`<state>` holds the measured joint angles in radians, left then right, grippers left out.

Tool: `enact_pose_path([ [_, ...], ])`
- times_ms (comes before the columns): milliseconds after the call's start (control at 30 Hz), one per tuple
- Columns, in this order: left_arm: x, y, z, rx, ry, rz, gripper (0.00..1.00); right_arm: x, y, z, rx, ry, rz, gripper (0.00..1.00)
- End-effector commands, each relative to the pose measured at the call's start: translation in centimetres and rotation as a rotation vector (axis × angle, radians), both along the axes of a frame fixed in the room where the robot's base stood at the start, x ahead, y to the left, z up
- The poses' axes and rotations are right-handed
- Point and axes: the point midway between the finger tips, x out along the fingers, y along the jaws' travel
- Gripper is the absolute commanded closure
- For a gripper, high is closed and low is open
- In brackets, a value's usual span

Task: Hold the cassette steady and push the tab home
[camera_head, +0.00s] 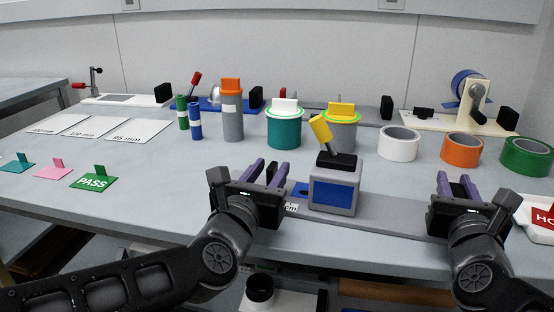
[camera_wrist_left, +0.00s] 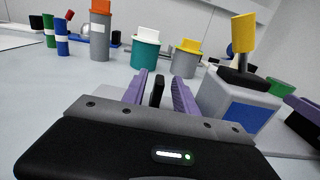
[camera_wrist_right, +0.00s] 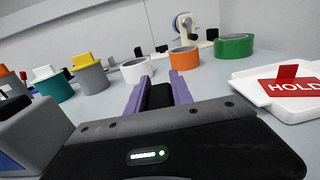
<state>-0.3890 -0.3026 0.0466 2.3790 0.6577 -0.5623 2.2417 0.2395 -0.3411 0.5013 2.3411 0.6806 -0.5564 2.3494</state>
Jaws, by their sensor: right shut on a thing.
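I cannot tell for sure which thing is the cassette or its tab. A grey box (camera_head: 333,197) with a blue front panel and a yellow-handled tilted lever (camera_head: 322,131) stands between my grippers; it also shows in the left wrist view (camera_wrist_left: 236,105). My left gripper (camera_head: 266,172) is beside the box, its purple fingers apart. A narrow black piece (camera_wrist_left: 157,92) shows between them, with gaps. My right gripper (camera_head: 458,186) is right of the box, clear of it. Its fingers are shut on a dark block (camera_wrist_right: 160,97), mostly hidden by the gripper.
Behind stand a teal canister (camera_head: 285,131), a grey yellow-topped canister (camera_head: 342,132) and a grey orange-capped bottle (camera_head: 232,118). White (camera_head: 399,143), orange (camera_head: 461,148) and green (camera_head: 527,157) tape rolls stand right. A white HOLD tray (camera_head: 530,226) is at the right edge; a green PASS card (camera_head: 93,181) lies left.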

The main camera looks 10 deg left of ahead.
Motion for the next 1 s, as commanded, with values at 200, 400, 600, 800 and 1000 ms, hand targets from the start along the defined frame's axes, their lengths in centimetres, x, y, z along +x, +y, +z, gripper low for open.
enact_pose_path([
  [200, 3.5, -0.4, -0.1, 0.0, 0.002, 0.001, 0.65, 0.0, 0.0, -0.2, 0.0, 0.004, 0.002, 1.0],
  [400, 4.6, -0.5, -0.1, 0.0, 0.001, 0.0, 0.65, 0.0, 0.0, -0.2, 0.0, 0.004, 0.002, 1.0],
  [600, 4.6, -0.5, 0.0, 0.0, 0.0, 0.0, 0.65, 0.0, 0.0, -0.2, 0.001, 0.005, 0.002, 1.0],
  [800, 4.6, -0.5, 0.0, 0.0, 0.0, 0.0, 0.79, 0.0, 0.0, -0.2, 0.001, 0.005, 0.002, 1.0],
  [1000, 4.6, -0.5, 0.0, 0.0, 0.0, 0.0, 0.96, 0.0, 0.0, -0.2, 0.001, 0.005, 0.002, 1.0],
])
